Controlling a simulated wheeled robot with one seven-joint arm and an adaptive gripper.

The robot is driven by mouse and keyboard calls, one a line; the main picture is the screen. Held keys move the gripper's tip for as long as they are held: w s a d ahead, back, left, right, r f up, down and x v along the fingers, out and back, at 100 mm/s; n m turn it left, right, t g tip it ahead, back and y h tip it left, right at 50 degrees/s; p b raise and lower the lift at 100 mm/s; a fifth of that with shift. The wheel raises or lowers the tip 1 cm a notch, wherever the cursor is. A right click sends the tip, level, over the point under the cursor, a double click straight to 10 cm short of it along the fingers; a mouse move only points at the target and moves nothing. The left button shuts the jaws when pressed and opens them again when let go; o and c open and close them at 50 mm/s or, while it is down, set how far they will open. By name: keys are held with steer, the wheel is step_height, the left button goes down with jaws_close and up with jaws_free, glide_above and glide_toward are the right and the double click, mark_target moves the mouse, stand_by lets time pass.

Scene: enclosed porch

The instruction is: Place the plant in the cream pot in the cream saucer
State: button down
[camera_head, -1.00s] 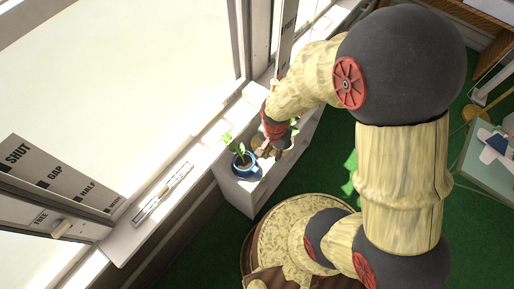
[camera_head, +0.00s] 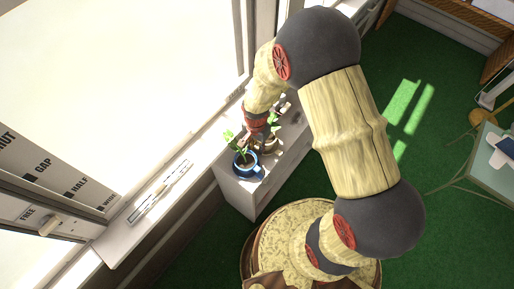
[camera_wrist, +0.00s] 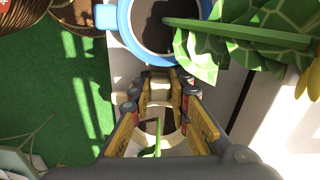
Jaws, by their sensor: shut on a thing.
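My gripper (camera_head: 266,141) is low over the white ledge, just behind and right of the blue pot. In the wrist view my gripper (camera_wrist: 163,82) has its yellow-sided fingers closed around a cream pot (camera_wrist: 171,142), with dark soil and a green stem showing between them. The pot is mostly hidden by the fingers, and I cannot tell whether it touches the ledge. In the head view its plant's leaves (camera_head: 272,118) show beside the gripper. I cannot make out the cream saucer.
A blue pot (camera_head: 245,171) with a leafy plant stands close by on the white ledge (camera_head: 240,196); it also fills the top of the wrist view (camera_wrist: 124,20). The window sill (camera_head: 150,212) is at left. Green floor and a pale table (camera_head: 480,165) lie at right.

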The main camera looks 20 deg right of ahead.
steer(key=shift+f, duration=0.15)
steer(key=c, duration=1.7)
jaws_free()
steer(key=shift+c, duration=0.2)
steer(key=shift+o, duration=0.4)
step_height(320, 180, up, 30)
steer(key=s+d+f+n+t+p, duration=0.1)
steer(key=s+d+n+t+p, duration=0.1)
steer(key=d+n+p, duration=0.15)
steer(key=s+d+r+n+t, duration=0.2)
steer(key=s+r+n, duration=0.4)
steer(key=s+r, duration=0.7)
steer(key=shift+r+t, duration=0.55)
steer(key=shift+t, duration=0.25)
